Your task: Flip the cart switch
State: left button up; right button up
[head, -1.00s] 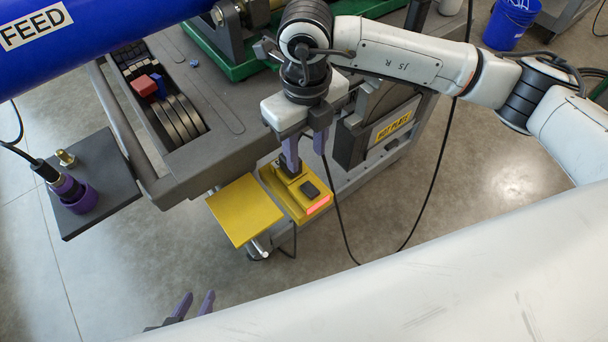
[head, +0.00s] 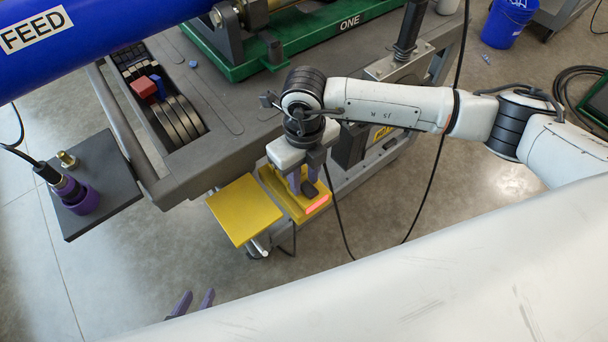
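The cart switch is a yellow box (head: 268,176) on the cart's front side, with a dark switch piece (head: 309,188) on top and a lit red strip (head: 317,205) on its front edge. A yellow flap (head: 244,210) stands out to its left. My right gripper (head: 305,183) points down over the box, its purple fingers apart at the dark piece. I cannot tell whether they touch it, and the fingers partly hide the box. My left gripper (head: 194,301) shows only its purple fingertips, apart and empty, at the bottom, well away from the switch.
The grey cart (head: 222,150) holds a tray with red and blue blocks (head: 146,86). A blue pipe (head: 120,22) crosses the top left. A black cable (head: 440,150) hangs right of my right gripper. Open floor (head: 110,270) lies at the lower left.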

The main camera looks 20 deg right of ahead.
grip_shut()
jog(key=shift+s+f+t+b, duration=0.1)
jog(key=shift+t+b, duration=0.3)
jog(key=shift+b, duration=0.05)
jog(key=t+b, duration=0.1)
jog(key=b, duration=0.1)
jog(key=t+y+b, duration=0.1)
jog(key=b, duration=0.1)
jog(key=shift+s+d, duration=0.2)
jog(key=shift+s, duration=0.15)
jog(key=shift+t+b, duration=0.3)
jog(key=shift+r, duration=0.35)
jog(key=shift+o, duration=1.9)
grip_release()
jog(key=shift+s, duration=0.1)
jog(key=shift+r, duration=0.1)
